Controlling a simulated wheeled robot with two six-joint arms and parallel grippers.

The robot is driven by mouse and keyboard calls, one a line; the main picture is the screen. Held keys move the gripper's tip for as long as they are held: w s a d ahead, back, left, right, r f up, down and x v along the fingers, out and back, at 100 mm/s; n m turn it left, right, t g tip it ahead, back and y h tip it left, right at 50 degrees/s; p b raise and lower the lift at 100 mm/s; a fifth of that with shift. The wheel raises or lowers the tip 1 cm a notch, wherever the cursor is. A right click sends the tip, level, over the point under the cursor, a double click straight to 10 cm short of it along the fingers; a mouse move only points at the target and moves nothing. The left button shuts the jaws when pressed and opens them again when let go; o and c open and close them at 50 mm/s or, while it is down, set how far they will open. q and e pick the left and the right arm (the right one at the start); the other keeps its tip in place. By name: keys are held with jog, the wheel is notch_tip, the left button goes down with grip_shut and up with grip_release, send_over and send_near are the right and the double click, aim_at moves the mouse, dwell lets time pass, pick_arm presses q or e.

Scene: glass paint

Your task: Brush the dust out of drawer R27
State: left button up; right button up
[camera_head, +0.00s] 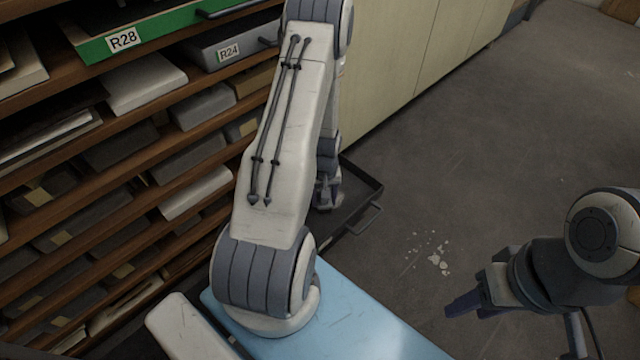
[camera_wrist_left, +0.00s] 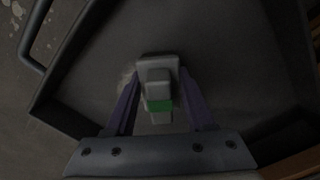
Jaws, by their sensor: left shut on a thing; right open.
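A dark, shallow open drawer (camera_head: 362,187) with a bar handle sticks out low from the cabinet; I cannot read a label on it. It also fills the left wrist view, with its rim (camera_wrist_left: 48,100) at left. My left gripper (camera_head: 326,190) is down at the drawer, partly hidden by my arm. In the left wrist view the gripper (camera_wrist_left: 160,100) is shut on a grey brush-like tool (camera_wrist_left: 158,72) with a green band, over the drawer floor. A faint pale patch, perhaps dust, shows beside the tool. My right gripper (camera_head: 470,300) is open and empty above the floor.
A wooden rack (camera_head: 110,185) at left holds several trays and boxes, including a green drawer R28 (camera_head: 90,45) and a grey drawer R24 (camera_head: 220,50). Pale crumbs (camera_head: 437,260) lie on the floor beside the drawer. The grey floor (camera_head: 500,150) at right is mostly clear.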

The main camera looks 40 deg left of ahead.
pick_arm(q)
notch_tip(320, 180, up, 3)
jog(key=shift+w+p, duration=0.15)
jog(key=shift+p, duration=0.6)
notch_tip(320, 180, up, 5)
jog(key=p, duration=0.5)
